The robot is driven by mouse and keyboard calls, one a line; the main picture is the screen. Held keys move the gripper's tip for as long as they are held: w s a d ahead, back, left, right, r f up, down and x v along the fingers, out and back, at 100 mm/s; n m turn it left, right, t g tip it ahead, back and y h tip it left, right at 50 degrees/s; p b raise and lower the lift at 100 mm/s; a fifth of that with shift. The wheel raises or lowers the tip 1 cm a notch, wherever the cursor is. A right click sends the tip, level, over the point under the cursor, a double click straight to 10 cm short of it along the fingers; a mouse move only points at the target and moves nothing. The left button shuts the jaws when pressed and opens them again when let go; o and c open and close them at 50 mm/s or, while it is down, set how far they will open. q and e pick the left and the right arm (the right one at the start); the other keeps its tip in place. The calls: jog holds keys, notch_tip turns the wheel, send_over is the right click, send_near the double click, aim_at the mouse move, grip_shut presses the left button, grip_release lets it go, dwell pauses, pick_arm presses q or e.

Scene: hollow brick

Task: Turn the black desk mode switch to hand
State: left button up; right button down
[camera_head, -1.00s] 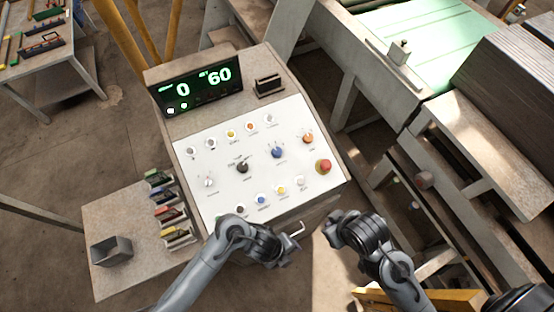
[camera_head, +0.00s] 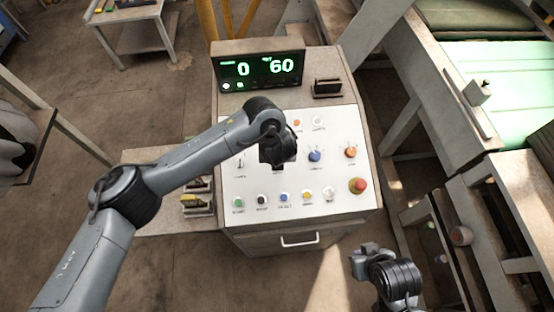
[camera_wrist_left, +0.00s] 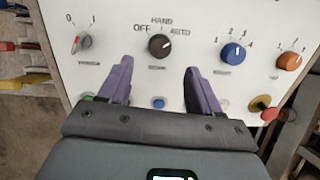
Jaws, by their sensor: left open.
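The black desk mode switch (camera_wrist_left: 159,45) is a round knob on the white panel, with OFF, HAND and AUTO printed around it. I cannot clearly tell which label its pointer faces. In the left wrist view my left gripper (camera_wrist_left: 158,68) is open, with its two purple-grey fingers to either side below the knob and nothing between them. In the head view my left gripper (camera_head: 277,158) is over the panel and hides the switch. My right gripper (camera_head: 364,261) is in front of the desk at lower right, apart from it; its jaw opening is unclear.
A blue knob (camera_head: 315,155) and an orange knob (camera_head: 351,152) lie right of the switch, with a red mushroom button (camera_head: 358,186) below them. Several small buttons line the panel's lower part. A display (camera_head: 260,70) reads 0 and 60.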

pick_arm(q)
jog(key=b+x, duration=0.4)
jog(key=x, duration=0.1)
jog(key=shift+s+d+f, duration=0.1)
jog(key=shift+f, duration=0.35)
jog(key=shift+w+x, duration=0.2)
jog(key=shift+x, duration=0.85)
pick_arm(e)
jog(key=shift+d+f, duration=0.1)
jog(key=shift+f, duration=2.35)
